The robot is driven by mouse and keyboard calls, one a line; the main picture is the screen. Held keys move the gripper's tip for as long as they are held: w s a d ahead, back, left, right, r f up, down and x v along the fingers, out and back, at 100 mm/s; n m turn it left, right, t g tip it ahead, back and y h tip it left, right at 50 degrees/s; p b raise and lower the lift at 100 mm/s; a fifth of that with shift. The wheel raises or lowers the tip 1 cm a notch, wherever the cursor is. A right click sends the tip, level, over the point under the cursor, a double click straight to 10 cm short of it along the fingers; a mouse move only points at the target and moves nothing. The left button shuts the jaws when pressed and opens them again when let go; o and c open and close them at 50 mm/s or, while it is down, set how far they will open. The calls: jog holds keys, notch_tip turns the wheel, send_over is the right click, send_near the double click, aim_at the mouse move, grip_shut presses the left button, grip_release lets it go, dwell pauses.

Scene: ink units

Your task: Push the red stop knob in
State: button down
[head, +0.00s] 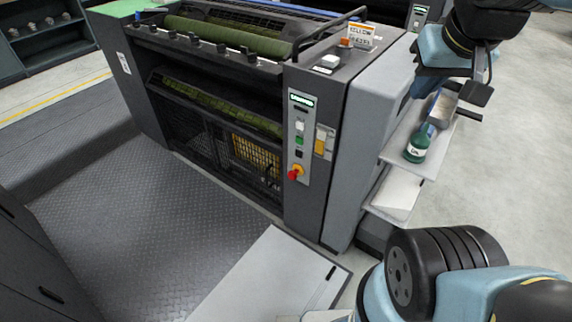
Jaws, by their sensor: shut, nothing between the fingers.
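The red stop knob (294,174) sits low on the narrow control panel (300,140) on the front of the dark grey ink unit. It has a yellow part beside it, and it is in plain view with nothing touching it. How far it stands out cannot be told from here. My gripper (476,94) is at the upper right, dark and small in the picture, in the air right of the machine. It is shut and empty, well apart from the knob. Its fingertips are not clear.
A green button (299,141) and a white button (300,127) are above the knob. Dark plate floor (120,220) lies open in front. My arm fills the lower right.

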aim_at(291, 177)
jog(key=shift+w+a, duration=0.1)
jog(key=w+a+f+n+g+h, duration=0.2)
jog(key=w+a+f+n+g, duration=0.15)
jog(key=w+f, duration=0.5)
jog(key=w+a+f+n+g+h, duration=0.2)
jog(key=w+a+f+n+h, duration=0.25)
jog(key=w, duration=0.65)
jog(key=w+a+f+n+t+h, duration=0.1)
jog(key=w+a+f+n+h, duration=0.15)
jog(key=a+f, duration=0.45)
jog(key=w+a+f+n+h, duration=0.1)
jog(key=w+a+f+n, duration=0.2)
jog(key=f, duration=0.8)
jog(key=a+f+n+t, duration=0.4)
jog(key=f+n, duration=0.1)
jog(key=f, duration=0.5)
jog(key=s+a+f+n+t, duration=0.1)
jog(key=a+f+n+t, duration=0.2)
jog(key=f, duration=0.7)
jog(key=s+a+f+n+t, duration=0.1)
jog(key=a+f+n+t, duration=0.3)
jog(key=f, duration=0.7)
jog(key=n+t, duration=0.2)
jog(key=n, duration=0.1)
jog(key=shift+s+a+h, duration=0.2)
jog(key=shift+a+h, duration=0.1)
jog(key=shift+h, duration=0.1)
jog(key=shift+f, duration=0.1)
jog(key=x, duration=1.4)
